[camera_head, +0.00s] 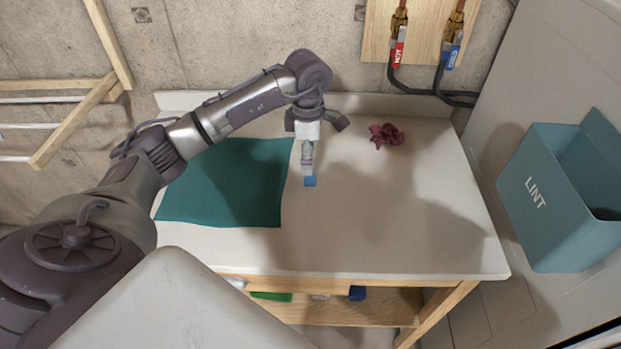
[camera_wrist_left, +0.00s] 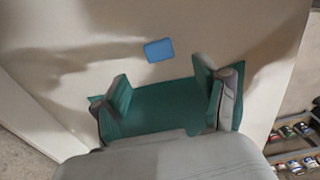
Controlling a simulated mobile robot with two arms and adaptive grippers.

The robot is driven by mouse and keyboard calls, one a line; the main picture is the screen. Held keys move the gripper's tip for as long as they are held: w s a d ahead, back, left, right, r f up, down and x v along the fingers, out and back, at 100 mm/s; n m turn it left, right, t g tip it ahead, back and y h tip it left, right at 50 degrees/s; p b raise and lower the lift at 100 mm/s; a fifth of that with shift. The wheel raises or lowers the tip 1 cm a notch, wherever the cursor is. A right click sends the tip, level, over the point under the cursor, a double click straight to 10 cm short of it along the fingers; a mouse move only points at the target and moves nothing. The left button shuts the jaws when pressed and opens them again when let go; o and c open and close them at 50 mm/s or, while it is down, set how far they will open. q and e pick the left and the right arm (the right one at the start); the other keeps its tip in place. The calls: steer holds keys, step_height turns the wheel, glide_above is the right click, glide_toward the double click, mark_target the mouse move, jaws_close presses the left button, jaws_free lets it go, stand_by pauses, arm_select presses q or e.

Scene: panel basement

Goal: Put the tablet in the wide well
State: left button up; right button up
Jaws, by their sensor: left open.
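A small blue rectangular block, which looks like the tablet (camera_head: 310,181), lies on the pale tabletop just right of a teal mat. It also shows in the left wrist view as a blue rectangle (camera_wrist_left: 158,50). My left gripper (camera_head: 308,160) points down over the table close to the tablet. In the left wrist view its two teal-padded fingers (camera_wrist_left: 163,78) are apart with nothing held between them; the tablet shows beyond them, not between them. I cannot make out the wide well in either view. My right gripper is not in view.
The teal mat (camera_head: 228,190) covers the table's left part. A crumpled dark-red thing (camera_head: 385,135) lies at the back right. The pale tabletop (camera_head: 420,220) is clear at the right. A teal LINT bin (camera_head: 545,195) stands right of the table. Valves (camera_head: 397,45) are on the wall.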

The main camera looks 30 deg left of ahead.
mark_target(310, 178)
arm_select(q)
steer(key=shift+a+f, duration=0.1)
steer(key=shift+f, duration=0.95)
steer(key=f, duration=0.1)
steer(key=f+p, duration=0.1)
steer(key=f, duration=0.1)
steer(key=f+p, duration=0.1)
steer(key=shift+w+d+f, duration=0.1)
steer(key=shift+d+f, duration=0.1)
steer(key=shift+d, duration=0.1)
steer(key=shift+f, duration=0.15)
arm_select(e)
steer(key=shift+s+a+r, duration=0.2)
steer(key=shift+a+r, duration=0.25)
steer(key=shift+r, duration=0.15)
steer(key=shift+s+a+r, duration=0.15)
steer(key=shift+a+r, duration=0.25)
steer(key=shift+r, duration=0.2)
arm_select(q)
steer(key=shift+c, duration=0.8)
steer(key=c, duration=1)
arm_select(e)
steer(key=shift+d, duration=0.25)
